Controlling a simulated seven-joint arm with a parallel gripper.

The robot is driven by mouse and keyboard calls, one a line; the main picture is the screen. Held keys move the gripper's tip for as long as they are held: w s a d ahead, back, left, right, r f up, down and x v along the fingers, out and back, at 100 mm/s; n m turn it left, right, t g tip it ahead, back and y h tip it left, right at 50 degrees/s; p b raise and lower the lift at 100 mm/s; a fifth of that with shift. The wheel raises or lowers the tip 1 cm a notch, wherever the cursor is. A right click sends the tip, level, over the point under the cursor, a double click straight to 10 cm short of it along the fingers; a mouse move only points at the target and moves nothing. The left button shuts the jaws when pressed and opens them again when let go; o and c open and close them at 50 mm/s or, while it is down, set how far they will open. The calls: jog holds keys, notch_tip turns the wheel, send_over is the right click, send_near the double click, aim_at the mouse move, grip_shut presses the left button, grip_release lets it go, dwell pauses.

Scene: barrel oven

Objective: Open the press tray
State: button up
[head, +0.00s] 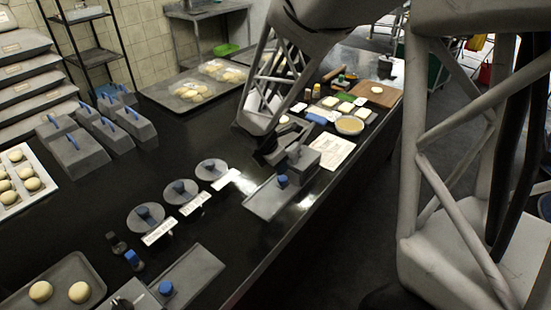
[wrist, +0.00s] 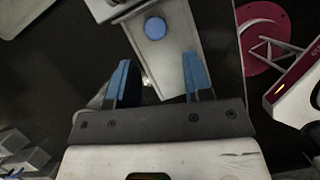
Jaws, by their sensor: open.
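A grey press tray (head: 268,200) with a round blue knob (head: 282,181) sticks out of a grey press block (head: 303,157) on the black counter. In the wrist view the tray (wrist: 172,62) lies beneath my gripper (wrist: 157,60), with its blue knob (wrist: 155,28) just beyond the fingertips. My gripper is open and empty, its two blue fingers apart, and the knob is not between them. In the head view my gripper (head: 272,150) is by the press block; its fingertips cannot be made out there.
A second tray (head: 196,272) with a blue knob lies at the counter's near end. Round lids (head: 146,217) with blue knobs and labels stand left of the press. Grey blocks with blue handles (head: 75,148) are further left. The counter edge runs close to the tray's right.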

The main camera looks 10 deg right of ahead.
aim_at(282, 178)
jog(key=shift+w+a+f+n, duration=0.25)
jog(key=shift+f+n, duration=0.05)
jog(key=shift+f, duration=0.05)
jog(key=shift+d+f, duration=0.1)
jog(key=shift+f, duration=0.05)
jog(key=shift+x, duration=3.7)
jog(key=shift+w, duration=0.1)
grip_shut()
